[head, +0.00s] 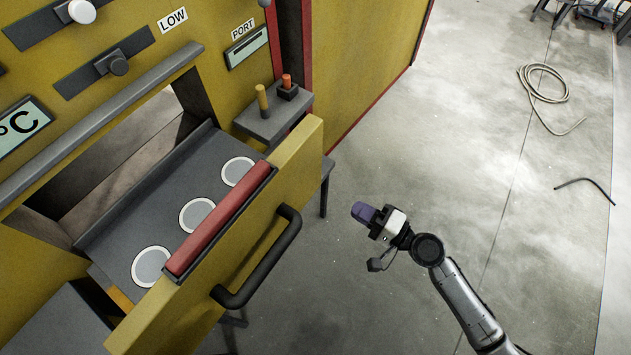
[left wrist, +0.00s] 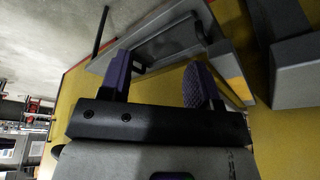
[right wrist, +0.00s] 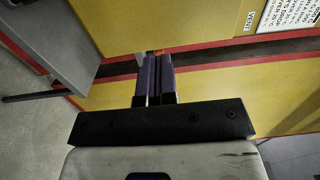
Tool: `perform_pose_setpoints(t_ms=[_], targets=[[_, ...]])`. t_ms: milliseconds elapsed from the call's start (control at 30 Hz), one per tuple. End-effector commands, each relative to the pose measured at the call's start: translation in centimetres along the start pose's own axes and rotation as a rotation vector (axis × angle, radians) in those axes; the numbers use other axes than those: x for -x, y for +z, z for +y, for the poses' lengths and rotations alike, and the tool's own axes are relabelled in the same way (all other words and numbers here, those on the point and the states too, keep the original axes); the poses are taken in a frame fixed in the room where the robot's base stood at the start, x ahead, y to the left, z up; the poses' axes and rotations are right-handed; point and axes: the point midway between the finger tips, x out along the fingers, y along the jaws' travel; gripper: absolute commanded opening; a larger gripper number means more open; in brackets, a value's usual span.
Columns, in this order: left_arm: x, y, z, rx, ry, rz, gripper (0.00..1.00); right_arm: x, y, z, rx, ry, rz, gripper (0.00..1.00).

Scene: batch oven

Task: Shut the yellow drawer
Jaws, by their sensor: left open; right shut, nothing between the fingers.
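The yellow drawer (head: 300,160) stands pulled out of the yellow oven in the head view. Its front has a black bar handle (head: 262,262) and a red strip along the top. My right gripper (head: 364,212) is shut and empty, to the right of the drawer front and apart from the handle. Its closed purple fingers also show in the right wrist view (right wrist: 155,75). My left gripper (left wrist: 157,75) is open in the left wrist view, with grey and yellow surfaces beyond its fingers. It is outside the head view, and I cannot tell whether it touches anything.
A grey tray surface (head: 168,187) with three pale discs lies behind the drawer front. A small grey shelf (head: 262,122) with a yellow and a red knob juts out beside the drawer. A coiled hose (head: 545,84) lies on the floor at far right. The floor right of the drawer is mostly clear.

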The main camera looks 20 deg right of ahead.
Motion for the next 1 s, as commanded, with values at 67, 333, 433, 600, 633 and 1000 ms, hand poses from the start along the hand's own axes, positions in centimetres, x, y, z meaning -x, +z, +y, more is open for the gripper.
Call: perform_pose_setpoints(t_ms=[67, 333, 433, 600, 633, 1000], targets=[[0.4, -0.1, 0.0, 0.002, 0.001, 0.0, 0.57, -1.0, 0.0, -0.3, -0.004, -0.002, -0.001, 0.0], [1.6, -0.5, -0.1, -0.001, -0.001, -0.001, 0.57, -6.0, 0.1, -0.3, -0.003, -0.002, -0.002, 0.0], [1.9, -0.6, -0.2, -0.003, -0.003, -0.001, 0.57, -7.8, 0.1, -0.3, -0.001, -0.002, -0.002, 0.0], [2.2, -0.6, -0.3, -0.009, -0.007, -0.002, 0.57, -10.4, 0.1, -0.2, -0.001, 0.0, -0.002, 0.0], [2.3, -0.6, -0.4, -0.01, -0.008, -0.002, 0.57, -10.8, 0.1, -0.2, -0.001, 0.0, -0.003, 0.0], [2.5, -0.7, -0.4, -0.011, -0.009, -0.003, 0.57, -13.3, 0.1, 0.0, 0.0, 0.002, -0.003, 0.0]])
